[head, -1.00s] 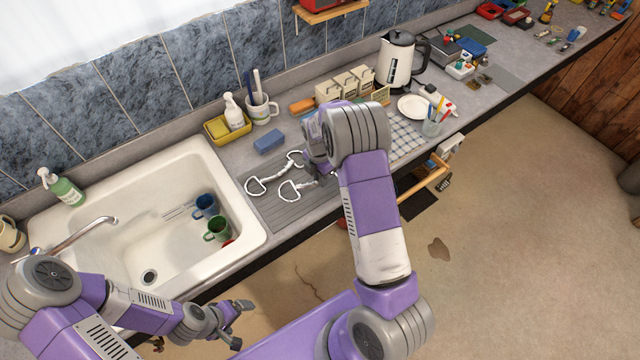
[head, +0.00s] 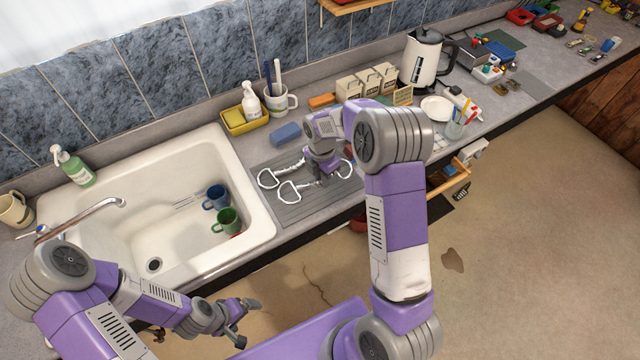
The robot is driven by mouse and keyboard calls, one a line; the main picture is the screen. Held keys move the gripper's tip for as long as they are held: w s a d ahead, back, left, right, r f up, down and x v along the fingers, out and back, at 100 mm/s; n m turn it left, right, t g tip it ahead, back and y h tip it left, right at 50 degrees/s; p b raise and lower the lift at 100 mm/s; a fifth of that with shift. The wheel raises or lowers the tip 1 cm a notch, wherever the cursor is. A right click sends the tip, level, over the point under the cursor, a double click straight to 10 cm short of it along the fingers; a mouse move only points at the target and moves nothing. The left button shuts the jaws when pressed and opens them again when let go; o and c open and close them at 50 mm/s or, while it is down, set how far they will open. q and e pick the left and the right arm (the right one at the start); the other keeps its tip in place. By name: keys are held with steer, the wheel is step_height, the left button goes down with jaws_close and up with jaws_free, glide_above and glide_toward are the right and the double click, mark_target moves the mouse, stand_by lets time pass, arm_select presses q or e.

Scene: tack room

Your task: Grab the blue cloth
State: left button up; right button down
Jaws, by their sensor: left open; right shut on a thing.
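A blue-and-white checked cloth (head: 440,138) lies flat on the counter, mostly hidden behind my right arm. I see no plain blue cloth that I can name for sure. My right gripper (head: 323,176) is low over the grey ribbed drainboard beside the sink. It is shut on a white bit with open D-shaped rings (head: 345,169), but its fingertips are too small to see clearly. Another ring (head: 268,179) lies to its left. My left gripper (head: 240,324) is open and empty, in front of the sink and away from the counter items.
The white sink (head: 110,228) holds a blue mug (head: 215,197) and a green mug (head: 228,221). A wooden rail (head: 462,182) juts from the counter front.

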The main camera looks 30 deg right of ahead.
mark_target(322, 192)
steer(key=shift+f, duration=2.25)
steer(key=shift+f, duration=0.15)
steer(key=c, duration=1)
jaws_free()
steer(key=shift+c, duration=0.2)
